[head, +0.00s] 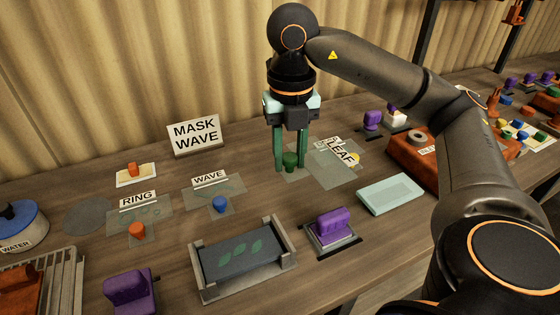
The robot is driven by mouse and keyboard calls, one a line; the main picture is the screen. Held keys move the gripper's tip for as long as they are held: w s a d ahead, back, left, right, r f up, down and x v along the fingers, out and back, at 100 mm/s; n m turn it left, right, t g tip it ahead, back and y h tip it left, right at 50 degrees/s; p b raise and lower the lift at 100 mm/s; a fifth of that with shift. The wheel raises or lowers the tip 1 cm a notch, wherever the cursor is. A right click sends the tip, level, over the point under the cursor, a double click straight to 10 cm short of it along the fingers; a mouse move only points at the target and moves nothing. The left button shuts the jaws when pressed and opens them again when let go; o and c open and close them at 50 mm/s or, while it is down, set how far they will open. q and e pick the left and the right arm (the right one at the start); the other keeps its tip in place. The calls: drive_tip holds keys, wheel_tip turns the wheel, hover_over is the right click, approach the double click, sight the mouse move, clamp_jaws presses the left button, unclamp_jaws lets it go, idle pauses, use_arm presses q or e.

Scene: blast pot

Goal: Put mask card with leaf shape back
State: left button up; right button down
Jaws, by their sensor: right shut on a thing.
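My right gripper (290,166) points straight down over the middle of the table, with its two green fingers shut on the green knob (290,158) of the leaf mask card. A translucent grey sheet (330,172) lies just right of the fingers, around the white LEAF label (342,152). I cannot tell which part of it is the held card and which is the mat under it, nor whether the card touches the table. The label looks tilted in the picture. My left gripper is not in view.
The ring card with orange knob (137,231) and wave card with blue knob (220,204) lie to the left. A MASK WAVE sign (195,134) stands behind. In front are a tray (290,268) holding a leaf-printed dark plate, a purple-handled block (333,224) and a pale slab (391,194).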

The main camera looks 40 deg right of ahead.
drive_tip(key=shift+w+d, duration=0.1)
drive_tip(key=shift+w, duration=0.05)
drive_tip(key=w+d+f, duration=0.2)
drive_tip(key=w+f, duration=0.2)
drive_tip(key=w, duration=0.5)
hover_over(260, 176)
drive_tip(key=shift+m, duration=0.3)
drive_tip(key=f, duration=0.5)
drive_tip(key=shift+s+a, duration=0.15)
drive_tip(key=shift+s, duration=0.25)
drive_tip(key=shift+w+f, duration=0.3)
drive_tip(key=shift+f, duration=0.05)
drive_tip(key=shift+f+p, duration=0.3)
drive_tip(key=shift+f, duration=1.3)
drive_tip(key=shift+f, duration=0.15)
drive_tip(key=c, duration=0.6)
unclamp_jaws()
drive_tip(key=shift+o, duration=0.2)
